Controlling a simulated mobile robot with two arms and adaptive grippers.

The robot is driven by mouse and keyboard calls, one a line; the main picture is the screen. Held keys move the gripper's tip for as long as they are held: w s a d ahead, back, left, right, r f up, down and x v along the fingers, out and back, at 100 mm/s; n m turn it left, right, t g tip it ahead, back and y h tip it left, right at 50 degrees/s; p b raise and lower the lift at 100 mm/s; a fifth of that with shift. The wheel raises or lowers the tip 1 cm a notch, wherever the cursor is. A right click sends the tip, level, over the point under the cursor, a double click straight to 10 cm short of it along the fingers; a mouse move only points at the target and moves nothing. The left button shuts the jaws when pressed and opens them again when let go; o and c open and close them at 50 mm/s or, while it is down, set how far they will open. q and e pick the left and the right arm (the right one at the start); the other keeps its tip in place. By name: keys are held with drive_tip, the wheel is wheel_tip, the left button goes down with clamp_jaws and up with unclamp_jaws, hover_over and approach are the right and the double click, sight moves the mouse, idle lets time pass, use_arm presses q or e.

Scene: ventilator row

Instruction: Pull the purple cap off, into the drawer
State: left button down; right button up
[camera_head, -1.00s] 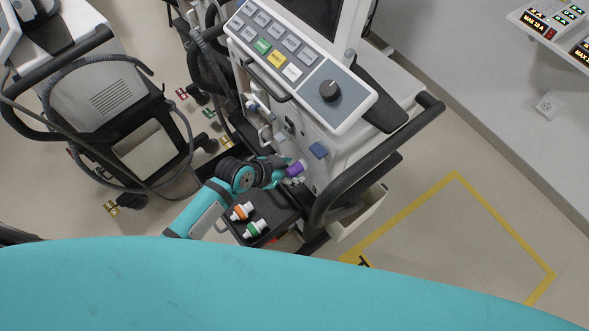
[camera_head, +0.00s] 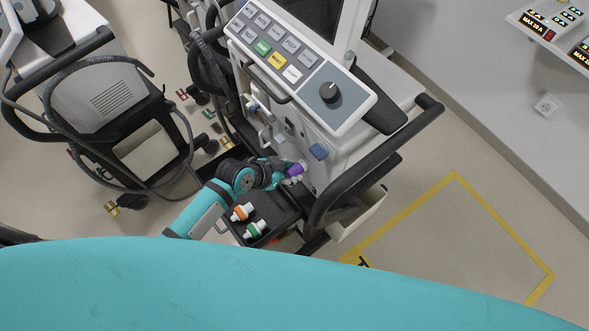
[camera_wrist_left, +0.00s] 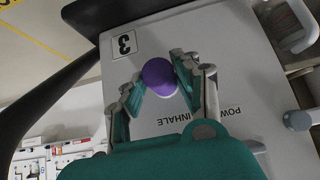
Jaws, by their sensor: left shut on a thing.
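The purple cap (camera_head: 295,169) is at the front face of the ventilator (camera_head: 335,150), above the drawer. In the left wrist view the round purple cap (camera_wrist_left: 160,76) lies between the fingertips of my left gripper (camera_wrist_left: 158,84), near a "3" label and the word "INHALE". My left gripper (camera_head: 286,170) is shut on the cap. Whether the cap is still seated on its port cannot be told. The open dark drawer (camera_head: 272,206) is below the gripper and holds an orange-banded white piece (camera_head: 242,212) and a green-banded white piece (camera_head: 255,230). My right gripper is not in view.
A black handle bar (camera_head: 375,160) runs along the ventilator's right side. A blue knob (camera_head: 318,151) sits on its front, right of the cap. Another machine (camera_head: 110,95) with hoses stands at the left. The yellow-marked floor at the right is clear.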

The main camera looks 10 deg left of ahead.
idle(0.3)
use_arm(q)
drive_tip(key=shift+s+a, duration=0.1)
idle(0.3)
drive_tip(key=shift+s+a+p, duration=0.95)
drive_tip(key=shift+s+a, duration=0.75)
drive_tip(key=shift+s, duration=0.3)
